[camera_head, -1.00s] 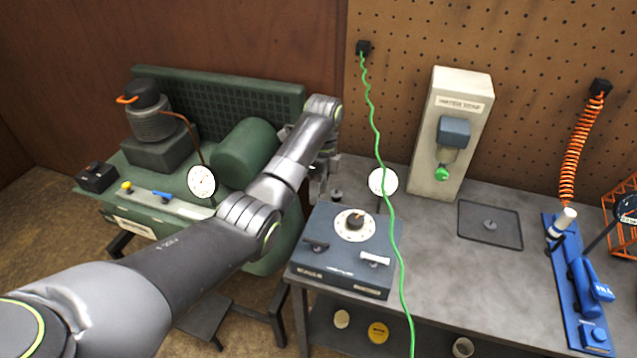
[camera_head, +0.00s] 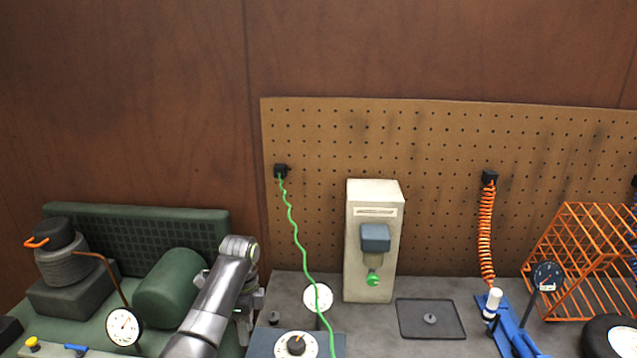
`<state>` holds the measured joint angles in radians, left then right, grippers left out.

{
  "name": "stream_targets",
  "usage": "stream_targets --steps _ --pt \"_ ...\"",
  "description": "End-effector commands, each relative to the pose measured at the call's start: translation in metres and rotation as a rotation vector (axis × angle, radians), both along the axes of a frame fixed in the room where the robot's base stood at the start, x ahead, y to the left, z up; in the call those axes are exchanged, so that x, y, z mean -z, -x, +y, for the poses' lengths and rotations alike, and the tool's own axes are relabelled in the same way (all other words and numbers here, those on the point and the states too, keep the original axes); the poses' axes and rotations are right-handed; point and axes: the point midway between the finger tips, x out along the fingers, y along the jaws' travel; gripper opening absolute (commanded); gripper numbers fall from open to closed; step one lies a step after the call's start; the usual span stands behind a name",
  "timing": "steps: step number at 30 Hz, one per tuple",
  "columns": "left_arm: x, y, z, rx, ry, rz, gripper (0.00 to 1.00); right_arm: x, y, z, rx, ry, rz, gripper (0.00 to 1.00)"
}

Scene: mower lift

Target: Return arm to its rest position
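My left arm (camera_head: 210,310) comes in from the bottom edge, beside the green cylindrical tank (camera_head: 172,288). Its wrist is bent over, and my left gripper (camera_head: 245,328) points down between the tank and the bench. The gripper is small and partly behind the arm, so its opening does not show. I see nothing held in it. My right arm and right gripper are not in view.
The grey bench (camera_head: 380,340) carries a dial box (camera_head: 297,346), a gauge (camera_head: 318,297), a beige water unit (camera_head: 357,255), a dark tray (camera_head: 430,333), a blue tool (camera_head: 515,338) and an orange wire cage (camera_head: 585,245). A green coiled cord (camera_head: 302,250) hangs from the pegboard (camera_head: 390,130).

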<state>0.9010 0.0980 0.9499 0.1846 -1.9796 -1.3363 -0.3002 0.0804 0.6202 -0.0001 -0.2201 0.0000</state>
Motion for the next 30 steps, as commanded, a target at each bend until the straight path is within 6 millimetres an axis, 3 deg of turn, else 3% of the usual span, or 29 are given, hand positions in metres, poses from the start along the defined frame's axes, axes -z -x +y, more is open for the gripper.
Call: stream_targets --steps 1,6,15,22,30 --pt "0.02 0.012 0.007 -0.056 -0.005 -0.011 0.35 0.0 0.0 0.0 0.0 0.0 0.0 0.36" --pt "0.069 0.052 0.028 -0.274 -0.023 -0.081 0.35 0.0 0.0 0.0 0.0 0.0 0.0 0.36" --pt "0.124 0.144 0.063 -0.663 -0.041 -0.203 0.35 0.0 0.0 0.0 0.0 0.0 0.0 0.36" --pt "0.134 0.227 0.086 -0.962 -0.045 -0.298 0.35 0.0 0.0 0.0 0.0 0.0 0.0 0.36" --pt "0.113 0.317 0.105 -1.273 -0.031 -0.404 0.35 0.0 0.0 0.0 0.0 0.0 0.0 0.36"
